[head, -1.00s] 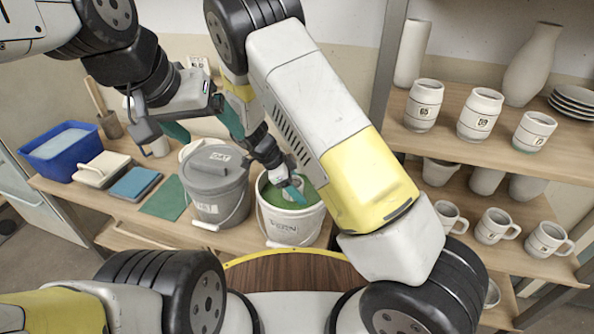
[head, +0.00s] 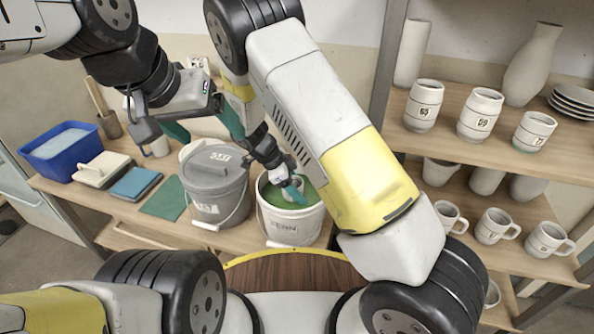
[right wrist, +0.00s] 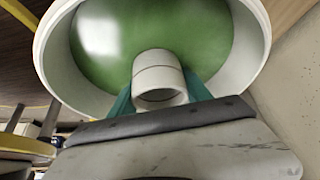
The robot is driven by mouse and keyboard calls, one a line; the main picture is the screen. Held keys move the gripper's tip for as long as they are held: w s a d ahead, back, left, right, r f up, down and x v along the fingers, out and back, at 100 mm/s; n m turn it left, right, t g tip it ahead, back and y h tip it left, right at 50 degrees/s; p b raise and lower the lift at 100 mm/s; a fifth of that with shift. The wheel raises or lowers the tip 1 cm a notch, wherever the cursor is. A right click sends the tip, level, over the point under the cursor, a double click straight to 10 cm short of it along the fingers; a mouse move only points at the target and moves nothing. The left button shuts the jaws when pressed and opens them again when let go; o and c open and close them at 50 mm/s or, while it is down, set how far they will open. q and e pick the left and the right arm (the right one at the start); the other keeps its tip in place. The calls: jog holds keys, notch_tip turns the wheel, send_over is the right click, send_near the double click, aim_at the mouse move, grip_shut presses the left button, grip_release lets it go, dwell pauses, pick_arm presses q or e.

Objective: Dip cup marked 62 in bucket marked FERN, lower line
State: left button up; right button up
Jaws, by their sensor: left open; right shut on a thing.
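The white FERN bucket (head: 292,226) stands on the table, filled with green glaze (head: 312,197). My right gripper (head: 291,190) is shut on a small pale cup (head: 293,182) over the bucket's opening. The right wrist view shows the cup (right wrist: 158,75), with dark lines around it, between the teal fingers, in front of the green glaze (right wrist: 120,45). I cannot tell whether its end touches the glaze, and no number on it can be read. My left gripper (head: 205,128) is open, behind the grey bucket.
A lidded grey bucket (head: 213,180) stands left of the FERN bucket. A blue tub (head: 62,152), a sponge block (head: 103,170), a blue pad (head: 135,183) and a green cloth (head: 163,199) lie further left. Shelves (head: 545,165) with marked cups and mugs (head: 480,114) stand at right.

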aim_at(302, 183)
jog(key=shift+r, duration=0.1)
dwell(0.4)
jog(key=shift+r, duration=2.1)
jog(key=shift+r, duration=0.1)
notch_tip(302, 183, up, 8)
jog(key=shift+f, duration=0.25)
dwell(0.3)
dwell(0.5)
